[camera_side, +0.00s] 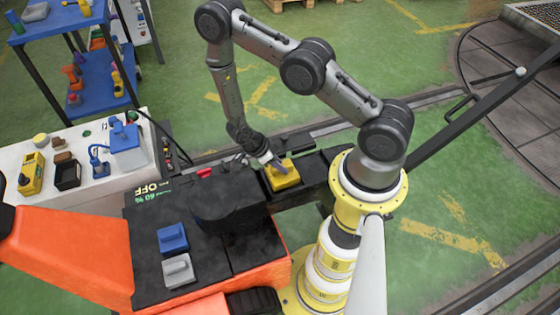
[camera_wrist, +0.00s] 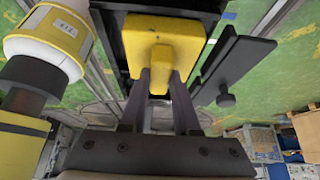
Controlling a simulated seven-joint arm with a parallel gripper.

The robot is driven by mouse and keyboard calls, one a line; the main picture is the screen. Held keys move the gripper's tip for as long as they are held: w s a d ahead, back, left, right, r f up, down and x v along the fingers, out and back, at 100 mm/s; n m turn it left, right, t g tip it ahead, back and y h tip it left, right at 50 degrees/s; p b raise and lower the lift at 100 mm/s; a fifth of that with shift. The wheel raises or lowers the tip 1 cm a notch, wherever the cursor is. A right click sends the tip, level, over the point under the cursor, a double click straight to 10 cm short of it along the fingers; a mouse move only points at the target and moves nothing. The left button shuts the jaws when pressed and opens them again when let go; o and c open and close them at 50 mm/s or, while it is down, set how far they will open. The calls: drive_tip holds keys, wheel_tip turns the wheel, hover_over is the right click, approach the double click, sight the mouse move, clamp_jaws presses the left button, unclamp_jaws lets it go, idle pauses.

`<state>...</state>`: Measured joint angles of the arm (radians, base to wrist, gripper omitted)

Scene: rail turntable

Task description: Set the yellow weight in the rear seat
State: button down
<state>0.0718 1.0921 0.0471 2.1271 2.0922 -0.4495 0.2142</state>
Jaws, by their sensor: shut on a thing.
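The yellow weight (camera_side: 284,180) is a squat block with a raised grip on top. My gripper (camera_side: 275,163) is shut on that grip, and the weight is at or just above a black tray-like seat (camera_side: 310,165) on the dark beam. I cannot tell whether it touches the seat. In the wrist view the yellow weight (camera_wrist: 140,30) is at the top, with both dark fingers (camera_wrist: 160,80) on either side of its grip. Black structure lies around and under it. The weight hides most of what is beneath it.
A blue weight (camera_side: 172,237) and a grey weight (camera_side: 178,271) sit on the black deck (camera_side: 145,265). A round black hub (camera_side: 225,200) stands left of the yellow weight. A white table (camera_side: 90,195) with tools is at left. A black plate with a knob (camera_wrist: 235,70) lies beside the weight.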

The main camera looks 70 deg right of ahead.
drive_tip(key=c, duration=0.6)
unclamp_jaws()
drive_tip(key=shift+f, duration=0.1)
drive_tip(key=shift+c, duration=0.2)
